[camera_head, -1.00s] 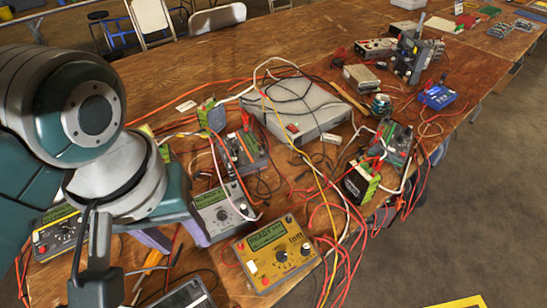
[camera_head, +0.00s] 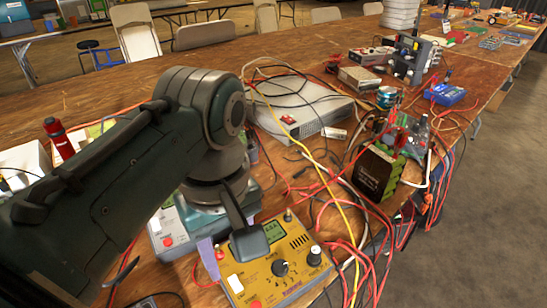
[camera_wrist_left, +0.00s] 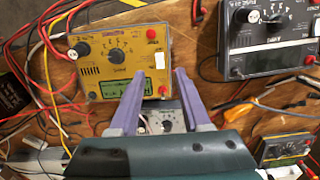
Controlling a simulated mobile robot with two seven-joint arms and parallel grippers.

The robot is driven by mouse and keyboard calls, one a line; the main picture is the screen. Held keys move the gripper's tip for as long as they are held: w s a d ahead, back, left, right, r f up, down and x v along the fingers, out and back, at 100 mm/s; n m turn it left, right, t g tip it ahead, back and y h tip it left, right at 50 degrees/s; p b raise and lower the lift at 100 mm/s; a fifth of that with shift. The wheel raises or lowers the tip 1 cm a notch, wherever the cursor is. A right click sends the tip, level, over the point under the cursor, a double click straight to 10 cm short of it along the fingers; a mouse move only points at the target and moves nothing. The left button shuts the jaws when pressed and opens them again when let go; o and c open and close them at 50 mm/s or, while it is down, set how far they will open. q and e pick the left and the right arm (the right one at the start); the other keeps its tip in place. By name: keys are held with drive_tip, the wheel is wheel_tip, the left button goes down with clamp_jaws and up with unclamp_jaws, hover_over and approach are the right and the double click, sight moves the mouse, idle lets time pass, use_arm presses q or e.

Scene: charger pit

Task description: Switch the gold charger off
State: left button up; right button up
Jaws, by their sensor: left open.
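The gold charger (camera_head: 290,280) lies on the wooden table at the bottom middle of the head view. My arm hides part of its lit green display. It has a white switch (camera_head: 235,283), dark knobs and a red button (camera_head: 255,303). In the left wrist view the gold charger (camera_wrist_left: 105,70) is upside down, with the white switch (camera_wrist_left: 159,60) on its right side. My left gripper (camera_wrist_left: 160,76) is open and empty, with one purple finger over the charger and the other past its right edge. The tips lie near the switch; contact cannot be told. My right gripper is out of view.
A grey charger (camera_head: 168,225) is beside the gold one, partly under my arm. Red and yellow cables (camera_head: 335,225) crowd its right side. A dark charger (camera_wrist_left: 268,45) and orange-handled pliers (camera_wrist_left: 232,106) lie nearby. A grey box (camera_head: 305,105) stands behind.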

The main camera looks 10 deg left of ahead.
sight(235, 283)
use_arm(q)
wheel_tip(235, 283, down, 5)
drive_tip(key=shift+f+b, duration=0.1)
drive_tip(key=shift+b, duration=0.75)
drive_tip(key=shift+c, duration=0.2)
clamp_jaws()
